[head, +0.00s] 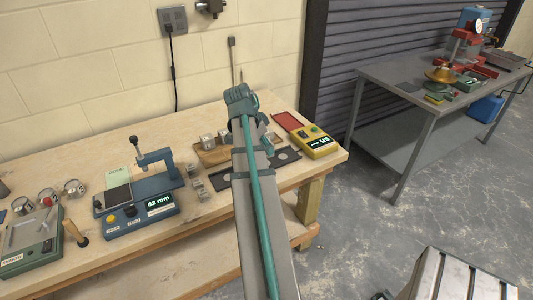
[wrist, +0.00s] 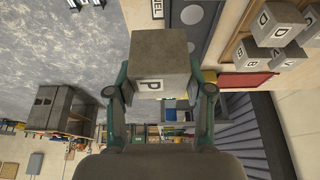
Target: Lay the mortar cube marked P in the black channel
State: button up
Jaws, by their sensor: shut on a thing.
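The grey mortar cube marked P (wrist: 160,65) is held between the two fingers of my gripper (wrist: 162,88) in the wrist view, its P face toward the camera. It is apart from the other cubes in that view. A dark strip with round pale spots (wrist: 205,14) shows at the top of the wrist view, beside a partly cut-off label. In the head view a dark strip (head: 291,153) lies on the bench right of my arm. I cannot tell whether this is the black channel.
Marked cubes, including D (wrist: 270,20), sit on a wooden board (head: 212,157). More grey cubes (head: 196,184) stand left of my arm.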

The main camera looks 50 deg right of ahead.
jog(key=w+d+f, duration=0.1)
jog(key=f, duration=0.1)
jog(key=w+d+f+p, duration=0.1)
jog(key=d+f, duration=0.1)
jog(key=w+d+f, duration=0.1)
jog(key=d+f, duration=0.1)
jog(key=shift+w+d+f+p, duration=0.15)
jog(key=shift+w+f+p, duration=0.05)
jog(key=shift+p, duration=0.1)
jog(key=shift+f, duration=1.65)
jog(key=shift+f, duration=0.15)
jog(key=o, duration=1.4)
jog(key=shift+r+p, duration=0.25)
jog(key=shift+p, duration=0.05)
jog(key=b+v, duration=0.2)
jog(key=v, duration=1)
jog(key=shift+w, duration=0.1)
